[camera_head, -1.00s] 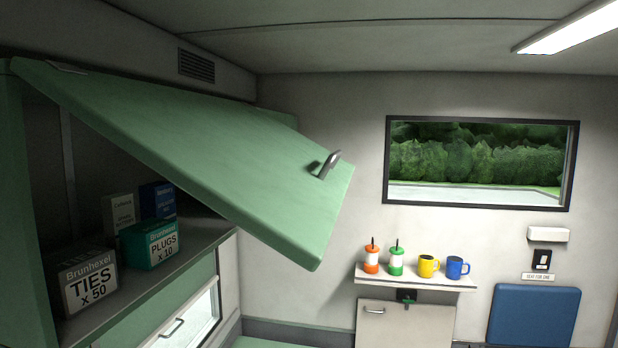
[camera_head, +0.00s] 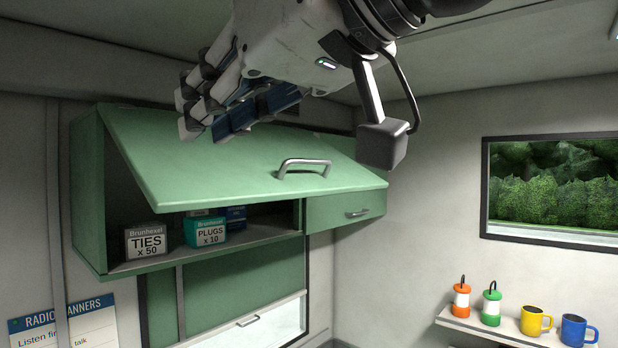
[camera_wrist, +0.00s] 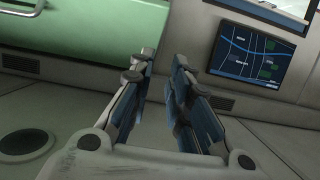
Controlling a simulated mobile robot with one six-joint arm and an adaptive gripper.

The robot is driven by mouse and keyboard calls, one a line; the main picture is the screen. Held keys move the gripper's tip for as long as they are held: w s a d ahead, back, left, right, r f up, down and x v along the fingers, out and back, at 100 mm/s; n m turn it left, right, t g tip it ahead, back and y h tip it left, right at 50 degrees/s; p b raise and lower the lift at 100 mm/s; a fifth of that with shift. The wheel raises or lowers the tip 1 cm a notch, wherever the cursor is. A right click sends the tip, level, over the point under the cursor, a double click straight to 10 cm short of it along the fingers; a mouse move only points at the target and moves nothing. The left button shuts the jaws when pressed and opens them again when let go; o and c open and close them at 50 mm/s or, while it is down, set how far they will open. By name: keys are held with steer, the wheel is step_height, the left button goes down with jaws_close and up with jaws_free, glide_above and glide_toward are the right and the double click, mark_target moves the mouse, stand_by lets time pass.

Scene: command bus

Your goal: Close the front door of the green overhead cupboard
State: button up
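The green overhead cupboard (camera_head: 88,190) hangs on the wall at the left of the head view. Its green front door (camera_head: 230,170) is hinged along the top and stands tilted up and outward, so the inside shows below it. A metal handle (camera_head: 303,165) sits near the door's lower edge. My gripper (camera_head: 205,128) is high in front of the door, up near the ceiling, and looks apart from it. In the wrist view my gripper (camera_wrist: 163,90) has its fingers spread with nothing between them. A green panel with a handle (camera_wrist: 90,30) shows at the upper left there.
Boxes marked TIES (camera_head: 146,241) and PLUGS (camera_head: 207,232) stand on the cupboard shelf. A smaller closed green cupboard (camera_head: 345,210) adjoins on the right. The ceiling is close above my arm.

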mark_target(151, 186)
steer(key=p+x, duration=0.1)
steer(key=x, duration=0.7)
steer(key=shift+w+a+f, duration=0.1)
steer(key=shift+w+a, duration=0.05)
steer(key=shift+a, duration=0.1)
jaws_close()
steer(key=f, duration=0.1)
steer(key=w+a+f, duration=0.1)
steer(key=f, duration=0.1)
steer(key=shift+w+a+f, duration=0.15)
steer(key=shift+a+f, duration=0.05)
steer(key=shift+f, duration=0.1)
steer(key=shift+a, duration=0.1)
steer(key=shift+f, duration=0.1)
